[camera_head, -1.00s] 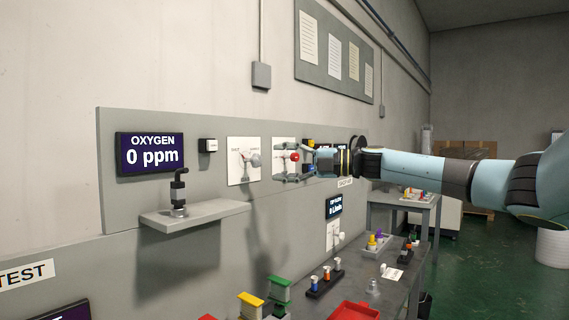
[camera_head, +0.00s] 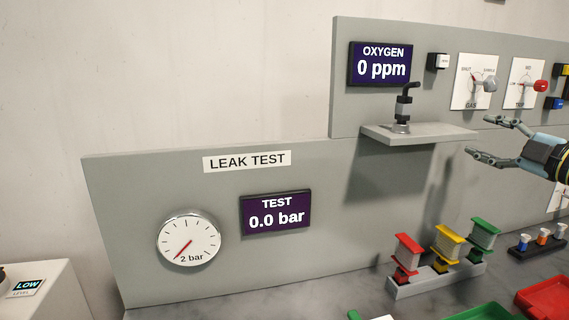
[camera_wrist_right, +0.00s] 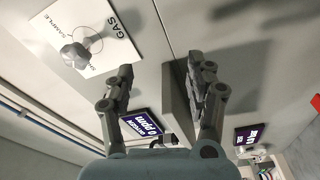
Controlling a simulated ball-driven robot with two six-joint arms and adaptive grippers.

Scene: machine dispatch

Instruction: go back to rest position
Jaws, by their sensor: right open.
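My right gripper (camera_head: 487,139) is at the right of the head view, its fingers pointing left. It is open and empty, in front of the grey wall panel (camera_head: 320,143) and near the right end of the small shelf (camera_head: 420,134). In the right wrist view the two fingers (camera_wrist_right: 160,85) are spread with nothing between them. The gas knob (camera_head: 490,85) and the red-handled knob (camera_head: 540,86) are above the gripper and apart from it. The gas knob also shows in the right wrist view (camera_wrist_right: 75,56). My left gripper is not in view.
A dark fitting (camera_head: 402,108) stands on the small shelf. A pressure gauge (camera_head: 188,238) and a test display (camera_head: 275,212) are on the lower panel. Coloured spools (camera_head: 405,256) stand in a rack on the bench, near a red tray (camera_head: 545,297) and a green tray (camera_head: 484,312).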

